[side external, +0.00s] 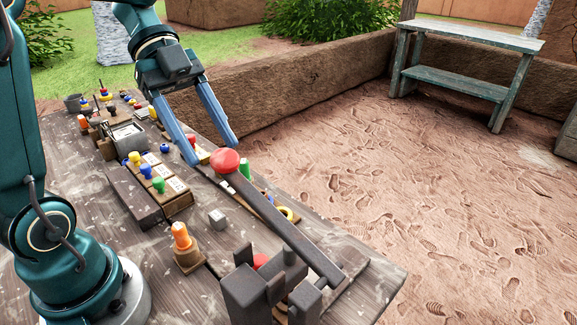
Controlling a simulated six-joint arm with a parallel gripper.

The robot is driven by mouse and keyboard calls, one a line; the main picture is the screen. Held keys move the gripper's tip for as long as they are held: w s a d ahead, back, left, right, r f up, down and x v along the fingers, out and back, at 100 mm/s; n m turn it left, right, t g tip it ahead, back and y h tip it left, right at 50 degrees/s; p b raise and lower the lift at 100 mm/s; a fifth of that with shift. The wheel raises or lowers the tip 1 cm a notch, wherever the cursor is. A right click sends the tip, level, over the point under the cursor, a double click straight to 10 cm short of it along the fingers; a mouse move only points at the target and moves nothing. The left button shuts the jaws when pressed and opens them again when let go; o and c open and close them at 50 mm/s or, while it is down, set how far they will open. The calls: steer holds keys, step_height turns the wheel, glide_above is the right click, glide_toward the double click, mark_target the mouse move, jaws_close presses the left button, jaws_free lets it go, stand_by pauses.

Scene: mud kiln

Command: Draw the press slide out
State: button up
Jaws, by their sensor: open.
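A long dark bar (285,225) runs along the right side of the table, with a red knob (225,161) at its far end. A dark grey slotted block (247,291) stands at the bar's near end; a second red part (260,261) shows behind it. I take the bar and knob as the press slide, but cannot tell for sure. My gripper (213,151) is open, its two blue fingers pointing down. The fingertips are apart, close to the red knob, one left of it and one behind it.
A wooden block with yellow, blue and green knobs (158,187) lies left of the bar. An orange-topped peg (181,237) and a small grey cube (217,219) stand nearer. Several small items crowd the table's far end. A mud wall (300,92) runs behind.

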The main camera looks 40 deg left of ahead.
glide_toward(259, 259)
steer(key=v, duration=0.3)
steer(key=x, duration=1.1)
steer(key=shift+d+f, duration=0.2)
jaws_close()
stand_by(0.7)
